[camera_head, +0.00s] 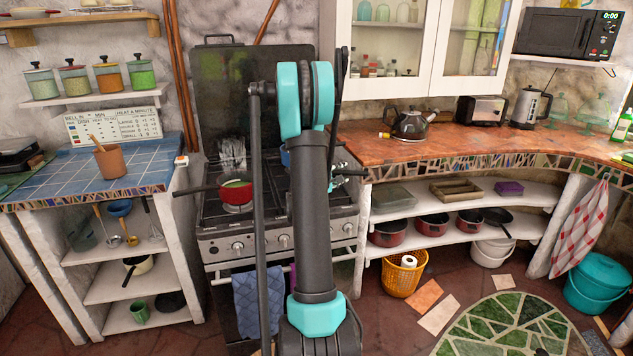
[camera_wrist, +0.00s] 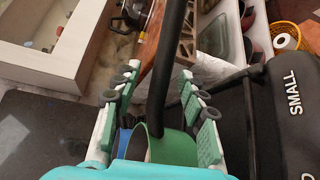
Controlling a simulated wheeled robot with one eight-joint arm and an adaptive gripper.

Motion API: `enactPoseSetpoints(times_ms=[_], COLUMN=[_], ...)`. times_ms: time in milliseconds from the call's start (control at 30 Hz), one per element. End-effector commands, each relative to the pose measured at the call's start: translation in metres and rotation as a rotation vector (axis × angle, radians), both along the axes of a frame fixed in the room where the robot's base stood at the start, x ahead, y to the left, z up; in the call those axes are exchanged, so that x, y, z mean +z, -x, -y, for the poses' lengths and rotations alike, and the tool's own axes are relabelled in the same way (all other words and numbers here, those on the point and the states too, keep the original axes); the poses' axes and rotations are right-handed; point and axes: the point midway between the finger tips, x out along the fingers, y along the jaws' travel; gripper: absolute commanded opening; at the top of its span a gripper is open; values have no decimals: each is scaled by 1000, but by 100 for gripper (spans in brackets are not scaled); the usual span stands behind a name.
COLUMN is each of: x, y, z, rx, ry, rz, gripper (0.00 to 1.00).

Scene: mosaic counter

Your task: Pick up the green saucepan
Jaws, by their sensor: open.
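In the wrist view a green saucepan (camera_wrist: 176,148) shows at the bottom middle, with its long dark handle (camera_wrist: 168,70) rising between the fingers of my gripper (camera_wrist: 160,82). My gripper is open, one finger on each side of the handle with gaps visible. The lower part of the saucepan is cut off by my gripper's teal body. In the head view my arm hides the green saucepan and most of my gripper over the stove.
A red pan (camera_head: 236,193) sits on the stove's left front burner. A blue pot (camera_head: 285,158) stands behind my arm. The stove lid (camera_head: 222,92) is raised at the back. A kettle (camera_head: 409,124) stands on the counter to the right. A blue-tiled counter (camera_head: 65,172) lies left.

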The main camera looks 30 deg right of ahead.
Motion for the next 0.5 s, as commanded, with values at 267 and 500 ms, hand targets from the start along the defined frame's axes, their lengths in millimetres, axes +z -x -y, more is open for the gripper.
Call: enactPoseSetpoints(times_ms=[267, 500], x=[-1, -1], y=[-3, -3], z=[6, 6], rx=[1, 1], ry=[1, 0], rz=[0, 0], gripper=[42, 13])
